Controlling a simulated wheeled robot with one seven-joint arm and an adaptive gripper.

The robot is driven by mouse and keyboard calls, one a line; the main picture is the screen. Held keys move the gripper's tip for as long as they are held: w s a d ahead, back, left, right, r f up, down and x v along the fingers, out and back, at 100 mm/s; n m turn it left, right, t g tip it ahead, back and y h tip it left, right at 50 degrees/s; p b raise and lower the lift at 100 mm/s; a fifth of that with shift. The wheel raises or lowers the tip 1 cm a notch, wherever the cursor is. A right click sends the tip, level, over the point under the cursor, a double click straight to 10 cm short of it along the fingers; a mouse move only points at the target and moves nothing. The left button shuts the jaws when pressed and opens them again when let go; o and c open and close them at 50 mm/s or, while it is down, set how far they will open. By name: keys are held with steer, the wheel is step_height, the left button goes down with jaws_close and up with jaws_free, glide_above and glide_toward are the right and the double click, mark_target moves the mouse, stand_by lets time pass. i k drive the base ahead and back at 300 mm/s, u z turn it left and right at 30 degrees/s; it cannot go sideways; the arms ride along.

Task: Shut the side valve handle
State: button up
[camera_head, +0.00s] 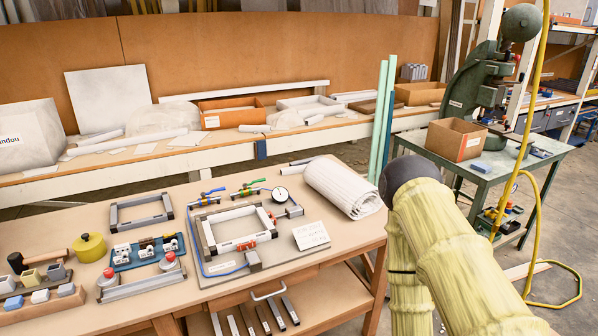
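A flat board (213,268) on the near wooden table carries a pipe assembly with small valves. A blue lever handle (213,191) is at its upper left and a green lever handle (253,182) is beside it at the top. A round white gauge (281,194) is right of the green handle. A small red part (272,216) sits at the inner frame's right side. I cannot tell which is the side valve handle or whether it is open. My yellow-sleeved arm rises at the right, beyond the table's right edge. My gripper is not in view.
A rolled white mat (343,188) and a white note card (311,236) lie right of the assembly. A blue fixture (147,252), a yellow pot (89,247) and red-knobbed parts stand left. Green upright posts (382,125) rise behind the table. A green press (478,85) stands behind right.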

mark_target(254, 182)
steer(key=i, duration=0.95)
steer(key=z, duration=0.4)
steer(key=k, duration=0.5)
steer(key=u, duration=0.75)
